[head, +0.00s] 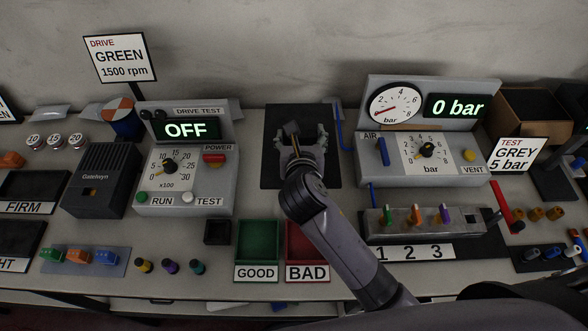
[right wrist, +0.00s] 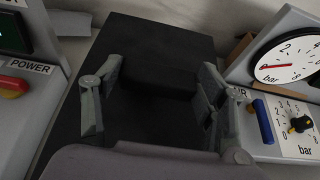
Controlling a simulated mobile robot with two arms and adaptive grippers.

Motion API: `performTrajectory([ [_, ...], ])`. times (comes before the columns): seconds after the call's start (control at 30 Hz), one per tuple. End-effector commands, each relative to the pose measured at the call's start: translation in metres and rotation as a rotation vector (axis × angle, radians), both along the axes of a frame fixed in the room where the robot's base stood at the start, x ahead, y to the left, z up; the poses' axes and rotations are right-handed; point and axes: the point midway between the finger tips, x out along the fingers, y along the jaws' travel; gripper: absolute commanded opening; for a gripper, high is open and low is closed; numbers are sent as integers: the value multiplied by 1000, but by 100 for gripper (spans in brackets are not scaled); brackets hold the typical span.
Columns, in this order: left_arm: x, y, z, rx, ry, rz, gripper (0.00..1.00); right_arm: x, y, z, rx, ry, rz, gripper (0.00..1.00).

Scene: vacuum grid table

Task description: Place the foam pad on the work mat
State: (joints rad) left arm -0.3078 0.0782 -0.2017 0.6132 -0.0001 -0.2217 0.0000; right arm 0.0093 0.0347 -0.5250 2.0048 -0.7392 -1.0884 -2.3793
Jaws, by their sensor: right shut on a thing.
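The work mat (head: 272,172) is a dark rectangle on the table at the back middle, between the two test consoles; in the right wrist view it is the black sheet (right wrist: 150,35). My right gripper (head: 303,138) is over the mat, with its fingers pointing to the back. In the right wrist view its two fingers (right wrist: 158,100) stand on either side of a dark block, which I take for the foam pad (right wrist: 153,118). The pad is nearly as black as the mat, so I cannot tell whether it touches the mat. My left gripper is not in view.
The drive test console (head: 185,185) stands left of the mat, and the air console (head: 455,160) stands right. A blue stick (head: 338,125) stands at the mat's right edge. Green GOOD (head: 258,240) and red BAD (head: 300,240) trays lie in front.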

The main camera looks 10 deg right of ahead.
Motion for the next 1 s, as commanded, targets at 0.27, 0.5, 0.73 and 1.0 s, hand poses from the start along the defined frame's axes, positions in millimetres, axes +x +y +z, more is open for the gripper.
performTrajectory([
  [0.27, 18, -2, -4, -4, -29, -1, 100, 0, 0, -74, -1, 2, -1, 43],
  [0.5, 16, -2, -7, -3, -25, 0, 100, 0, 0, -99, -1, -1, -1, 43],
  [0.73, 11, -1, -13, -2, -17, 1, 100, 0, 0, -132, 1, 0, -1, 43],
  [1.0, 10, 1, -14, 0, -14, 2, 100, 0, 0, -139, 2, -2, 0, 43],
])
